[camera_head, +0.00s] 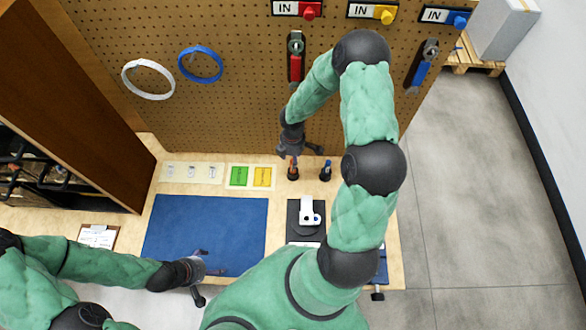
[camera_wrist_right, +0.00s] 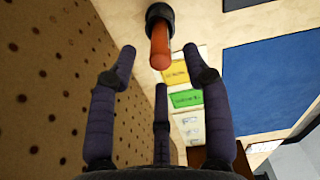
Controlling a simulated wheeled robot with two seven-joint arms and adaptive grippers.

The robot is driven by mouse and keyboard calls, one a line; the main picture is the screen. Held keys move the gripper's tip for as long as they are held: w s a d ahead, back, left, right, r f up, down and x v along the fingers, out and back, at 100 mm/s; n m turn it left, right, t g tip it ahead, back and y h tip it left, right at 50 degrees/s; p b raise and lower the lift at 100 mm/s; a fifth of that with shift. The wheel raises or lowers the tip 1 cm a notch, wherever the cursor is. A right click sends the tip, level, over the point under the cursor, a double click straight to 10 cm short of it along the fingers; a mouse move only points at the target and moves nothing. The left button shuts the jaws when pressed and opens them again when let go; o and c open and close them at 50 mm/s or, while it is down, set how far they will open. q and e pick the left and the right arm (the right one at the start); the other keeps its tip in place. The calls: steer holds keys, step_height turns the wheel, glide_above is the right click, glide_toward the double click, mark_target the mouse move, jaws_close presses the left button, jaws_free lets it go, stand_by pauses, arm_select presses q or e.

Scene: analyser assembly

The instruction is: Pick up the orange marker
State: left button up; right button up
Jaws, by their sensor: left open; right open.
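The orange marker (camera_head: 293,161) stands upright in a dark holder (camera_head: 293,174) on the table, close to the pegboard. In the right wrist view the marker (camera_wrist_right: 160,48) sticks out of its black round holder (camera_wrist_right: 160,14) towards my fingers. My right gripper (camera_head: 292,154) is open just above the marker, and its fingers (camera_wrist_right: 158,62) are spread on both sides of the marker's end. Whether any finger touches it I cannot tell. My left gripper (camera_head: 205,274) is open and empty over the front of the blue mat (camera_head: 205,222).
A blue marker (camera_head: 326,166) stands in its own holder just right of the orange one. A green card (camera_head: 239,176) and a yellow card (camera_head: 263,177) lie to the left. A white device (camera_head: 308,213) sits in front. The pegboard (camera_head: 225,115) rises close behind.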

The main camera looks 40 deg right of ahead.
step_height(320, 180, down, 5)
steer(key=shift+s+d+f+b, duration=0.1)
steer(key=shift+b, duration=0.3)
jaws_close()
